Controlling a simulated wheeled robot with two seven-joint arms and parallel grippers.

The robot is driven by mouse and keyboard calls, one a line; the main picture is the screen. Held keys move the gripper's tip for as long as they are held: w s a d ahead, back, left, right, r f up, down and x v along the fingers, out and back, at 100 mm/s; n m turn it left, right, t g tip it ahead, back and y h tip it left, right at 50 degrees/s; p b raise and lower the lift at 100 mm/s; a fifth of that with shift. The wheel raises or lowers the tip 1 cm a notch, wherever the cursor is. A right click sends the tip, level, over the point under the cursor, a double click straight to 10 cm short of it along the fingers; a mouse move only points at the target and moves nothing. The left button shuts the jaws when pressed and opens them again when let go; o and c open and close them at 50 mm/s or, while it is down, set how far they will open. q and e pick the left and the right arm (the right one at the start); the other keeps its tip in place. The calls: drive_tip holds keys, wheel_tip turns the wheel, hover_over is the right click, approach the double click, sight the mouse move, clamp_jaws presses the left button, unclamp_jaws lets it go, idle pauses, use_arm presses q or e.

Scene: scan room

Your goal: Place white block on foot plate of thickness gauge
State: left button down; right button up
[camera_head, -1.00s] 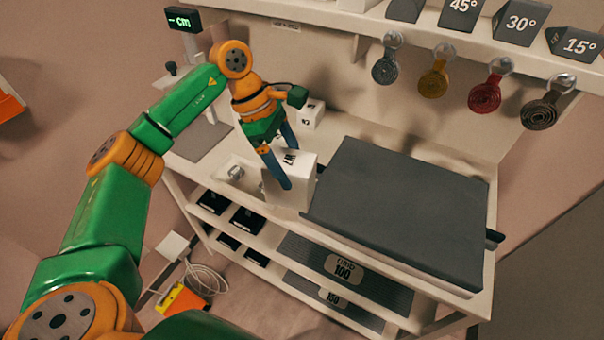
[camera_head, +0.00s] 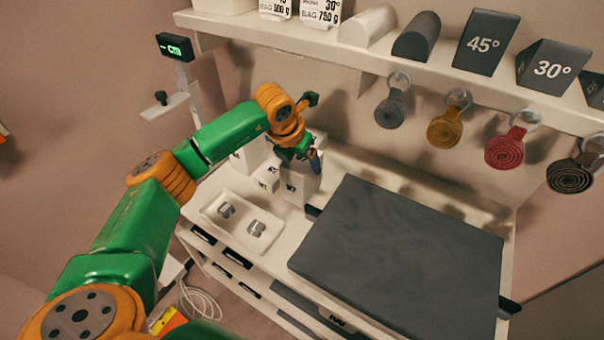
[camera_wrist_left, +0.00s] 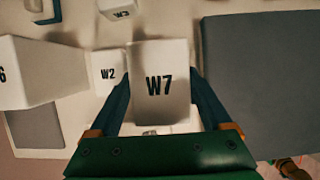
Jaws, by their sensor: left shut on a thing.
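My left gripper (camera_head: 300,165) is shut on the white block W7 (camera_head: 293,186); its two fingers flank the block in the left wrist view (camera_wrist_left: 160,90). The block is upright between the tray and the dark mat; I cannot tell whether it touches the bench. The thickness gauge (camera_head: 178,48) stands at the upper left, with a green "- cm" display and a light arm (camera_head: 166,107) carrying a black knob. A flat grey plate, which looks like its foot plate, shows in the left wrist view (camera_wrist_left: 36,130); my arm hides it in the head view.
White block W2 (camera_head: 268,178) stands just left of W7, and block W6 (camera_wrist_left: 32,78) farther left. A white tray (camera_head: 212,214) holds grey parts. The dark mat (camera_head: 400,260) fills the right side. Tape rolls hang under the shelf (camera_head: 330,45).

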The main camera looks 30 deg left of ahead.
use_arm(q)
wheel_tip(320, 180, down, 3)
drive_tip(key=shift+w+f, duration=0.1)
drive_tip(key=shift+c, duration=1.2)
unclamp_jaws()
drive_tip(key=shift+f, duration=0.1)
drive_tip(key=shift+o, duration=1.2)
